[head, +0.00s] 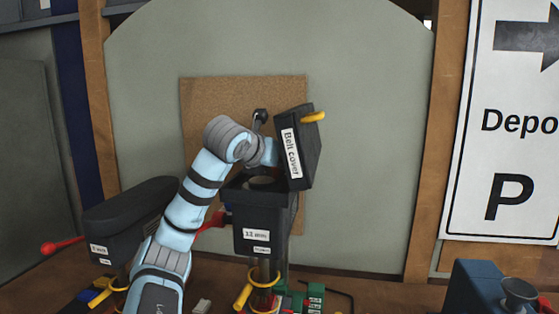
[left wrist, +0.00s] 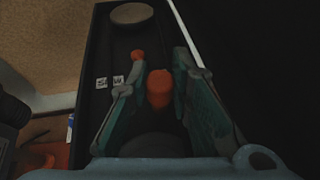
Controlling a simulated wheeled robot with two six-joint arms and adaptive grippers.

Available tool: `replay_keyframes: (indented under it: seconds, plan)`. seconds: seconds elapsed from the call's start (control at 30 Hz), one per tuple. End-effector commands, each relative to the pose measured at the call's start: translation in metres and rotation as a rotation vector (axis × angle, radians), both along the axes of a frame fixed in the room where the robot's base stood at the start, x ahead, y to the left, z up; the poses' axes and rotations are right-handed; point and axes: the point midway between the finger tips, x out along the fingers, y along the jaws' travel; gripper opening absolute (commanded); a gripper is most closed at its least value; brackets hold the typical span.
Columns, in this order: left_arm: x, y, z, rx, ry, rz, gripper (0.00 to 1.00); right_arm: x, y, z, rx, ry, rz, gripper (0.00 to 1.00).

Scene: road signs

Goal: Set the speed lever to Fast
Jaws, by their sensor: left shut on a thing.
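The drill machine with the "12 mm" label (head: 257,235) stands in the middle of the head view, with its belt cover (head: 296,148) raised. My left arm reaches to its open top; the left gripper's fingers are hidden there. In the left wrist view my left gripper (left wrist: 158,70) is inside the dark housing (left wrist: 91,110), its fingers on either side of an orange-red knob (left wrist: 159,90), apparently the speed lever's, and shut on it. A smaller orange-red piece (left wrist: 137,56) shows by the left fingertip. Small white tags (left wrist: 101,82) lie left of the fingers; I cannot read their words.
A second dark machine (head: 125,220) with a red-tipped handle (head: 62,244) stands at the left. The raised cover has a yellow handle (head: 313,117). A blue-grey box (head: 482,286) is at the lower right. A grey panel (head: 365,150) is behind.

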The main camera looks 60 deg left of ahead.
Motion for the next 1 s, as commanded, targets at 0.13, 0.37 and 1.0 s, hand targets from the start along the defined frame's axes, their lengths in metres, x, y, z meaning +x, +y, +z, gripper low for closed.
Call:
replay_keyframes:
  seconds: [0.13,0.37,1.0]
  plan:
    - [-0.001,0.001,-0.002,-0.001,0.008,0.002,0.00,0.000,0.000,0.000,0.000,0.001,0.000,0.40]
    - [-0.002,0.001,-0.002,-0.001,0.007,0.002,0.35,-0.001,0.000,0.000,0.000,0.001,0.000,0.40]
    - [-0.045,-0.027,0.021,0.002,0.002,0.001,0.41,0.000,-0.001,0.000,-0.002,0.000,0.001,0.40]
